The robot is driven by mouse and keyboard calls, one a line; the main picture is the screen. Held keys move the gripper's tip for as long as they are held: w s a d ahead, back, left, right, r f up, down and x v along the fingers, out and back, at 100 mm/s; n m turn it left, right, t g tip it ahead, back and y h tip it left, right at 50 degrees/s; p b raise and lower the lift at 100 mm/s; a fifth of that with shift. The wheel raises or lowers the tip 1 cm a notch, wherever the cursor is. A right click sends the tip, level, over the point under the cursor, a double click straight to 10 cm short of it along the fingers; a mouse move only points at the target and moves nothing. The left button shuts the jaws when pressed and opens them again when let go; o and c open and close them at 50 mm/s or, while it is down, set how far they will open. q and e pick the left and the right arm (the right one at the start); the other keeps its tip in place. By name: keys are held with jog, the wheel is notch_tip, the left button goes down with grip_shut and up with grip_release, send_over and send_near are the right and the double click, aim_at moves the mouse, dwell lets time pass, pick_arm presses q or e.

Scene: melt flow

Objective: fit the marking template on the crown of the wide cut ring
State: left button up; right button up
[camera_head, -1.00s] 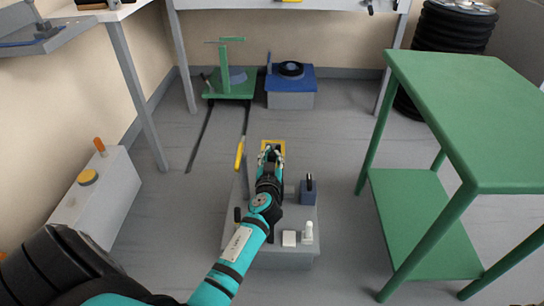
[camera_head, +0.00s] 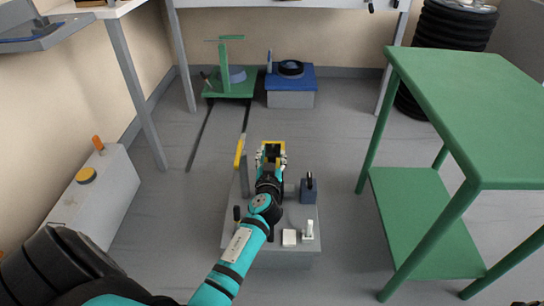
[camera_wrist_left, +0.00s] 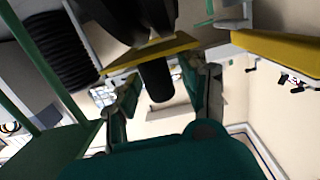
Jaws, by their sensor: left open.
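A yellow plate, which looks like the marking template (camera_head: 282,146), is at the fingertips of my left gripper (camera_head: 271,160). In the left wrist view the yellow plate (camera_wrist_left: 184,46) has a black peg-like handle (camera_wrist_left: 155,80) between my spread, open fingers, with visible gaps. The plate lies against or very close to a dark curved body (camera_wrist_left: 110,20), possibly the wide cut ring; I cannot tell whether it is seated. In the head view the gripper and arm hide this contact. My right gripper is not in view.
The grey bench (camera_head: 302,246) under my arm holds a yellow-topped post (camera_head: 239,152), a blue block (camera_head: 308,192) and small white items. A green table (camera_head: 470,110) stands at right. A blue-topped box with a black ring (camera_head: 291,67) stands behind; floor between is clear.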

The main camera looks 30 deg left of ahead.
pick_arm(q)
jog(key=v, duration=0.7)
jog(key=shift+s+d, duration=0.1)
jog(key=shift+s, duration=0.1)
